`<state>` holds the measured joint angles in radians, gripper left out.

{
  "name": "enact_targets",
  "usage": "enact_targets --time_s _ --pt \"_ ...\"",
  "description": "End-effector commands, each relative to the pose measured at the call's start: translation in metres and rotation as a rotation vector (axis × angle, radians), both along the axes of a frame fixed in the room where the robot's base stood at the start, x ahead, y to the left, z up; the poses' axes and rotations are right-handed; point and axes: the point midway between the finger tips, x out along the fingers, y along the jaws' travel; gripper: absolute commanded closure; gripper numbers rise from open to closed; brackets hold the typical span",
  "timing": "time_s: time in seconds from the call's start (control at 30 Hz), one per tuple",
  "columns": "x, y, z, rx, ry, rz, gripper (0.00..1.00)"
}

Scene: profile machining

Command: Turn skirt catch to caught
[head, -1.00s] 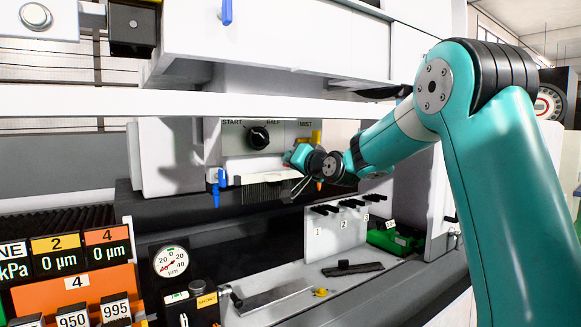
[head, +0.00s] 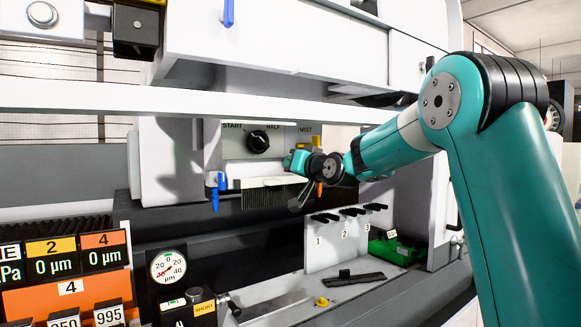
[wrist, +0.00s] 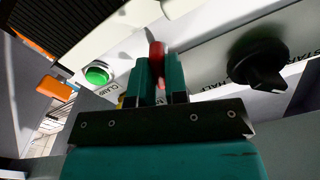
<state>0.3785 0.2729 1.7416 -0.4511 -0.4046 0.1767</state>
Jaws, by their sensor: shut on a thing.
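My gripper (wrist: 158,75) is shut on a small red handle (wrist: 156,52) at the white machine front in the wrist view. The handle stands up between the two teal fingers, which hide its lower part. It appears to be the skirt catch, but no readable label confirms this. The handle cannot be made out there.
A green button (wrist: 97,73) and the black knob (wrist: 256,64) flank the fingers in the wrist view. A blue lever (head: 214,192) hangs at the skirt's left end. Below stand a white numbered rack (head: 330,250) and a dial gauge (head: 168,266).

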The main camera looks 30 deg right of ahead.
Motion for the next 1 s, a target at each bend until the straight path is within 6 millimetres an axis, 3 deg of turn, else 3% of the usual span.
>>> enact_targets --time_s 0.77,0.8,0.93,1.0 --pt "0.0000 0.0002 -0.0040 -0.358 -0.009 0.001 1.00" --pt "0.0000 0.0002 -0.0027 -0.367 -0.010 0.001 0.84" --pt "0.0001 0.0002 -0.0011 -0.364 -0.009 0.001 0.54" --pt "0.0001 0.0002 -0.0008 -0.363 -0.010 0.001 0.53"
